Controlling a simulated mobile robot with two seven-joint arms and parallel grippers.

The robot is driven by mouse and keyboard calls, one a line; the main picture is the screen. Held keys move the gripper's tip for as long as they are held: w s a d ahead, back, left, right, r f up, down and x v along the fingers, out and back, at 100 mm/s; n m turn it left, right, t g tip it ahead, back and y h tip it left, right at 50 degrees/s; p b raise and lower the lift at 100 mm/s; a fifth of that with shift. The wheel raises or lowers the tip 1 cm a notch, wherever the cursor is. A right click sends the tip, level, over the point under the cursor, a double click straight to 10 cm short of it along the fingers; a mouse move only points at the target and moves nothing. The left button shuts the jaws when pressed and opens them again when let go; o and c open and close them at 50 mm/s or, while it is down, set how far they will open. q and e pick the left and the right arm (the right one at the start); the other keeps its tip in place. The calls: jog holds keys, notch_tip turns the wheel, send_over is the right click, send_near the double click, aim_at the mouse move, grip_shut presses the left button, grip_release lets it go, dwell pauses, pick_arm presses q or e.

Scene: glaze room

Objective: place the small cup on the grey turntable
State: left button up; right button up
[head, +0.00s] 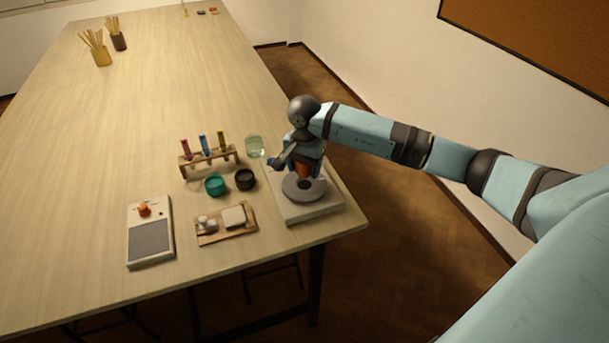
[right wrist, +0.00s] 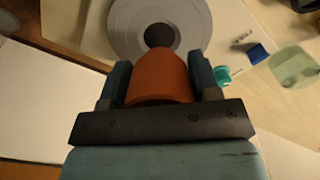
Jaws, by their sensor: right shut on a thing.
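The small cup (right wrist: 158,78) is orange-brown and sits between the two fingers of my right gripper (right wrist: 158,82) in the right wrist view. The gripper is shut on it. In the head view the cup (head: 304,171) shows partly below my right gripper (head: 303,165), over the back part of the grey turntable (head: 304,191). The turntable is a round disc with a dark centre, on a pale base (head: 318,212). In the right wrist view the turntable (right wrist: 190,18) lies beyond the cup. Whether the cup touches the disc I cannot tell. My left gripper is out of view.
Left of the turntable stand a black bowl (head: 245,180), a teal bowl (head: 215,186) and a clear glass (head: 255,146). A wooden rack (head: 208,160) holds coloured vials. A wooden tray (head: 226,237) and a scale-like device (head: 150,239) are nearer.

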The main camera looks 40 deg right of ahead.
aim_at(305, 185)
notch_tip(305, 185, down, 4)
jog(key=shift+r+p, duration=0.1)
jog(key=shift+p, duration=0.2)
jog(key=shift+s+f+b, duration=0.1)
jog(key=shift+f+b, duration=0.3)
jog(key=shift+b, duration=0.2)
